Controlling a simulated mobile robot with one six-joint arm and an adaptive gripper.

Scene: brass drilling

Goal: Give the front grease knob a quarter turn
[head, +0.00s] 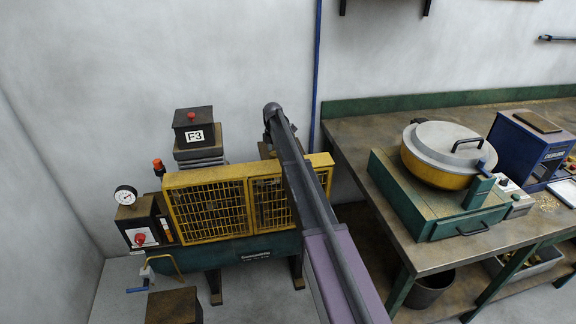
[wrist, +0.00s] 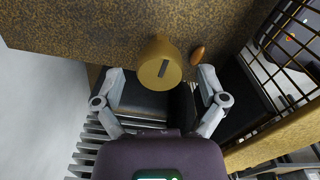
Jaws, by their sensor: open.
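My gripper (wrist: 160,76) is open, with one finger on each side of the knob and a gap on both sides. Nothing is held. In the head view my arm reaches over the yellow-guarded machine (head: 205,210), and my gripper is hidden there.
A small orange-brown rounded part (wrist: 197,55) sits close to the right finger. A yellow-framed mesh guard (wrist: 290,60) is on the right. In the head view, a workbench (head: 350,135) with a round lidded yellow pan (head: 425,165) stands to the right.

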